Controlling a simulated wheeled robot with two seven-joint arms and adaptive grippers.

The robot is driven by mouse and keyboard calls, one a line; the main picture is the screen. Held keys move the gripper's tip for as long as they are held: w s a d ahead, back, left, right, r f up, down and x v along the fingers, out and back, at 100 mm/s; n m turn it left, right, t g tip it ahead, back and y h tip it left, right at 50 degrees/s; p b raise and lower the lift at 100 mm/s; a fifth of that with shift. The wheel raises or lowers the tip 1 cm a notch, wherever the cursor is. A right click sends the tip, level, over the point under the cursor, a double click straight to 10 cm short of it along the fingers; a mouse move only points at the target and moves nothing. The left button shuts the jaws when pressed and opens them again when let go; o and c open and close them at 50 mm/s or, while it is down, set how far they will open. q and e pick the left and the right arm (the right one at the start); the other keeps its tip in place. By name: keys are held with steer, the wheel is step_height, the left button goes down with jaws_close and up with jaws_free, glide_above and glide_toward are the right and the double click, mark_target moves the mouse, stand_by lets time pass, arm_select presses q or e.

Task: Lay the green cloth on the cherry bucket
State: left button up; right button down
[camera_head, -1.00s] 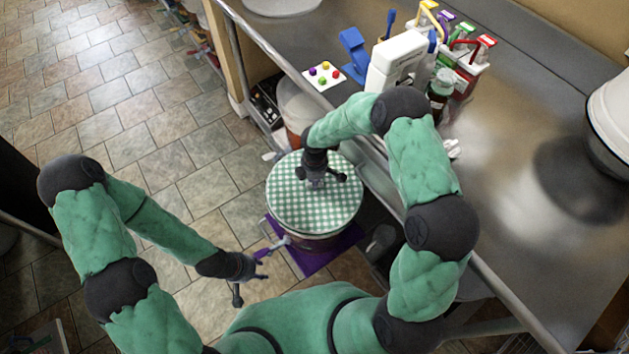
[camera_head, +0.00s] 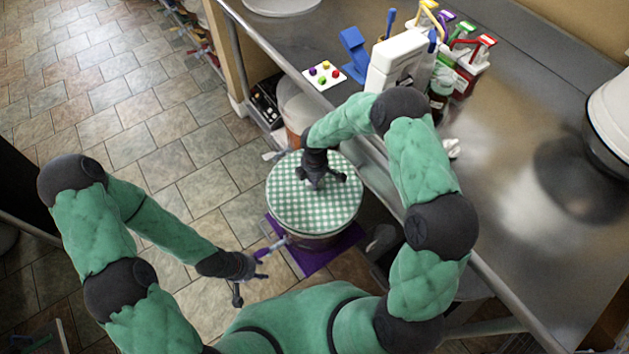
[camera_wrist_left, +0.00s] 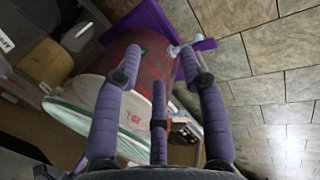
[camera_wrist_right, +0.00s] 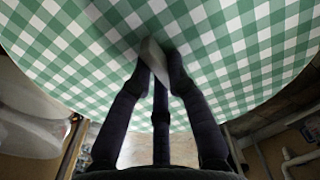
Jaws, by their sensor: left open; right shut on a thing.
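The green checked cloth (camera_head: 300,209) lies as a flat round cover over the top of a bucket. The bucket (camera_head: 318,241) stands on a purple mat; in the left wrist view its wall (camera_wrist_left: 131,62) is dark red. My right gripper (camera_head: 322,182) is above the middle of the cloth. In the right wrist view its fingers (camera_wrist_right: 155,62) are shut on a small grey piece (camera_wrist_right: 151,56) at the cloth's surface (camera_wrist_right: 235,50). My left gripper (camera_head: 249,281) is open and empty, left of the bucket; its spread fingers (camera_wrist_left: 165,75) show in its wrist view.
The purple mat (camera_head: 331,258) lies under the bucket. A pale tap (camera_head: 276,245) sticks out from the bucket's lower left. The metal counter (camera_head: 510,190) edges close on the right, with bottles and a white dispenser (camera_head: 397,62). Tiled floor (camera_head: 150,130) is free on the left.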

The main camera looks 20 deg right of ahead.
steer(key=c, duration=0.6)
jaws_free()
steer(key=shift+r, duration=0.15)
steer(key=shift+r+p, duration=2.65)
steer(key=shift+r, duration=0.75)
